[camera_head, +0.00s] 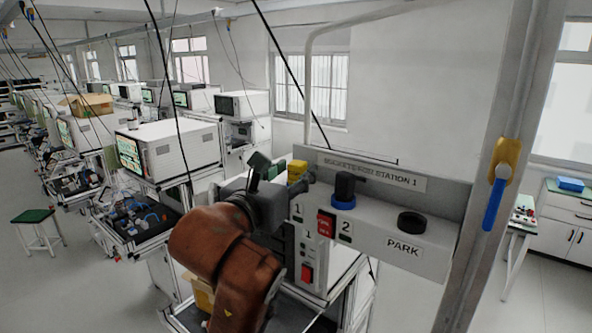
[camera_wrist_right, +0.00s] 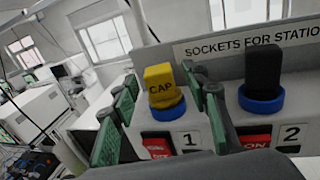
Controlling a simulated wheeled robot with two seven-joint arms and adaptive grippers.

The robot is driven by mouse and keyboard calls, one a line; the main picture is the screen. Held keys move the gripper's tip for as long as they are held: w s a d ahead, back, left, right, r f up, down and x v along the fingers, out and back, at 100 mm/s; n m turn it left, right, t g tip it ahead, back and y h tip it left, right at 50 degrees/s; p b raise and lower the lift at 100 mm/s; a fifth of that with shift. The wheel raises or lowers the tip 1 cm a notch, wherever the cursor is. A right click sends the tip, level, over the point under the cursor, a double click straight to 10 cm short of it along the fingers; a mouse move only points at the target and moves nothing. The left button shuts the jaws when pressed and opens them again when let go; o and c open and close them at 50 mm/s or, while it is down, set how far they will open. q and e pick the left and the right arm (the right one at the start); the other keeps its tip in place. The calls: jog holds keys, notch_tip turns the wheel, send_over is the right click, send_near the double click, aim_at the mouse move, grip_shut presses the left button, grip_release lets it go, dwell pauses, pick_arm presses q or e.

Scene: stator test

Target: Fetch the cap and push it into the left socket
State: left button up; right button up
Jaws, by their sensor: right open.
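The yellow cap (camera_wrist_right: 160,84), marked CAP, stands nearly upright in the blue ring of the left socket (camera_wrist_right: 167,109), above label 1. In the head view the cap (camera_head: 298,167) is partly hidden by my right gripper (camera_head: 283,171). My right gripper also shows in the wrist view (camera_wrist_right: 163,90), open, its green-padded fingers on either side of the cap with visible gaps. How deep the cap sits cannot be told. A black plug (camera_head: 345,184) stands in socket 2's blue ring (camera_head: 343,202). My left gripper is not in view.
The black PARK ring (camera_head: 412,222) at the right of the grey station (camera_head: 385,238) looks empty. Red switches (camera_wrist_right: 158,146) sit below the sockets. A metal post (camera_head: 497,130) with a blue-handled tool (camera_head: 494,202) rises at the right. Thin cables hang overhead.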

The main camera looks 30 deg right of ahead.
jog(key=v, duration=1.1)
jog(key=shift+r, duration=0.1)
dwell(0.4)
